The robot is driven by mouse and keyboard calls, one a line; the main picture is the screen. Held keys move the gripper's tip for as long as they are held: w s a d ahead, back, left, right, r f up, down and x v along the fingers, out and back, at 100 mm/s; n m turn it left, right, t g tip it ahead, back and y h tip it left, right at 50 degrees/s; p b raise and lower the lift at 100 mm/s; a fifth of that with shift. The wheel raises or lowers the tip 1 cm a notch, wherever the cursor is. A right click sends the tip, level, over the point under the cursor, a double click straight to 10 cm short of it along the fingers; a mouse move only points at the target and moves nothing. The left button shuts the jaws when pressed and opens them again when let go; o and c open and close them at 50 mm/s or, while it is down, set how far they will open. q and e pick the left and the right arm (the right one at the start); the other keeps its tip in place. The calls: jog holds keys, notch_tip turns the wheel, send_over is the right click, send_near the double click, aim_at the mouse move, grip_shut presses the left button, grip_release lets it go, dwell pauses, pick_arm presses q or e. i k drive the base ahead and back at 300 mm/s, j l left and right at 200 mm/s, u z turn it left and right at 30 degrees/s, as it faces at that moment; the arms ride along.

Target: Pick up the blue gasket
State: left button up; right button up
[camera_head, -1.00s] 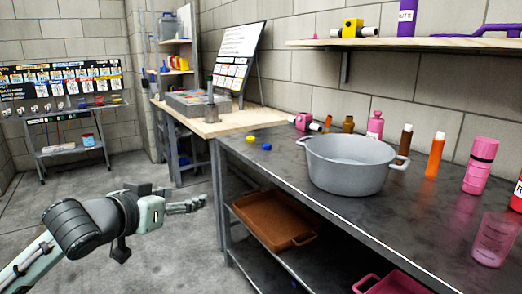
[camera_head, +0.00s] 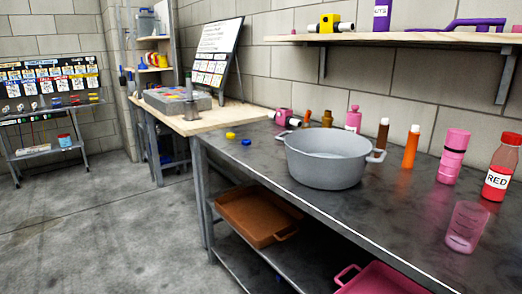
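A small blue ring-like piece (camera_head: 246,142), which looks like the blue gasket, lies on the dark metal workbench (camera_head: 330,212) near its far left end. A similar yellow piece (camera_head: 230,136) lies just behind and left of it. Both lie left of the grey pot, apart from it. Neither of my grippers shows in the head view now, so I cannot see whether they hold anything.
A grey pot (camera_head: 325,172) stands mid-bench. Behind it are pink, brown and orange bottles. A clear pink cup (camera_head: 466,228) and a red-labelled bottle (camera_head: 501,168) stand at the right. A brown tray (camera_head: 250,222) sits on the lower shelf. The floor at left is clear.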

aim_at(246, 142)
jog(key=j+z, duration=0.15)
jog(key=z, duration=0.25)
jog(key=i+j+z, duration=0.1)
jog(key=j+z, duration=0.15)
jog(key=z, duration=0.15)
jog(key=j+z, duration=0.2)
jog(key=z, duration=0.25)
jog(key=j+z, duration=0.3)
jog(key=j, duration=0.25)
jog(key=k+j+z, duration=0.25)
jog(key=j, duration=0.25)
jog(key=j+z, duration=0.1)
jog(key=j, duration=0.3)
jog(key=k+j+z, duration=0.1)
jog(key=j, duration=0.25)
jog(key=k+j+z, duration=0.1)
jog(key=j, duration=0.25)
jog(key=k+j, duration=0.15)
jog(key=j, duration=0.2)
jog(key=k+j, duration=0.1)
jog(key=j, duration=0.3)
jog(key=k+j+z, duration=0.1)
jog(key=j, duration=0.25)
